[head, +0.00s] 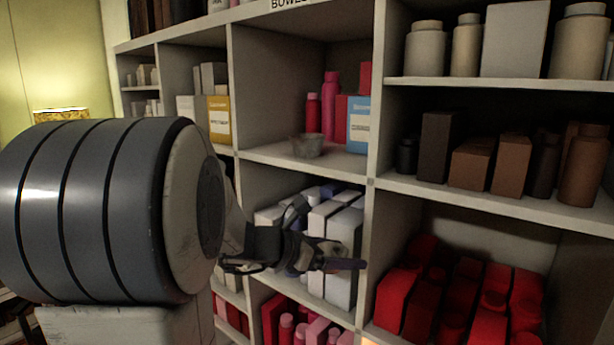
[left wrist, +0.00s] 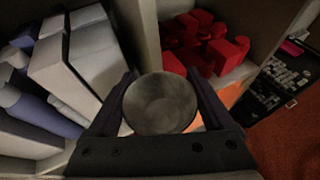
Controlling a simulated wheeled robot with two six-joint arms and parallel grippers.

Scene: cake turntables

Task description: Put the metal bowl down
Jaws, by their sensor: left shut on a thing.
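The metal bowl (left wrist: 160,103) is dull grey and round, and sits between the two dark fingers of my left gripper (left wrist: 163,108) in the left wrist view. The fingers are closed against its sides. In the head view my left gripper (head: 340,263) is at the middle cubby of white boxes, in front of the shelf unit. The held bowl is hard to make out there, small and partly hidden by the gripper. My right gripper is not in view.
A grey bowl (head: 308,147) stands on the shelf above, beside pink bottles (head: 329,105) and a blue box (head: 359,122). White boxes (head: 342,240) fill the cubby behind my gripper. Red boxes (head: 460,298) fill the cubby to the right.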

